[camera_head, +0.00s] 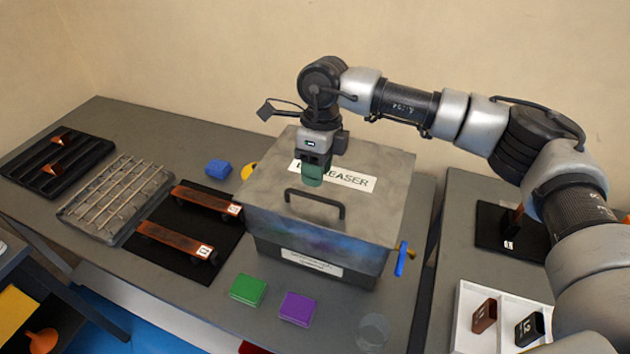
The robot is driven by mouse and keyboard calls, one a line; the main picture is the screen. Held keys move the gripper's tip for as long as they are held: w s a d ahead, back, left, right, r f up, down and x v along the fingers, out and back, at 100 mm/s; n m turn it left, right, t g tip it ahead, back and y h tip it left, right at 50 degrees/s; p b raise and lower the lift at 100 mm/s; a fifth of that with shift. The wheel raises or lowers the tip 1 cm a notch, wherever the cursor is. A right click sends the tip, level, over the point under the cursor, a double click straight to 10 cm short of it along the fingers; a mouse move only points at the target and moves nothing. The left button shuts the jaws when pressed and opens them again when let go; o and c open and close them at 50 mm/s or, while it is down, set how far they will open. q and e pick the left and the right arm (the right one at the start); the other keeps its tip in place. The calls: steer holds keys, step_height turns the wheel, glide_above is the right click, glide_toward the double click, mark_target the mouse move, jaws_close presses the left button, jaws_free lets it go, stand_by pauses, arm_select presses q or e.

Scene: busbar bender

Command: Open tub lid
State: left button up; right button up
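The tub (312,255) is a grey metal box on the table, with a label on its front. Its lid (385,205) lies on top, looks closed, and carries a partly hidden label ending in "EASER". A dark bar handle (314,200) stands near the lid's front edge. My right gripper (313,176) points down over the lid, just behind the handle and apart from it in the picture. Something green shows at its fingertips; I cannot tell whether it is a held thing or the fingers. My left gripper is not in view.
Copper bars (178,239) lie on a black mat left of the tub, beside a wire rack (115,195). A blue sponge (218,168), a green block (248,290) and a purple block (298,308) lie nearby. A white tray (470,335) stands right.

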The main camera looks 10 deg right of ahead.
mark_target(316, 206)
step_height(316, 206, down, 3)
steer(key=shift+a+p, duration=0.1)
steer(key=shift+p, duration=0.25)
steer(key=shift+s+a+f, duration=0.1)
steer(key=shift+f, duration=0.65)
steer(key=shift+s+f, duration=0.1)
steer(key=shift+f, duration=0.15)
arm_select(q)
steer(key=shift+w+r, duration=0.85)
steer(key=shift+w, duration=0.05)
arm_select(e)
jaws_close()
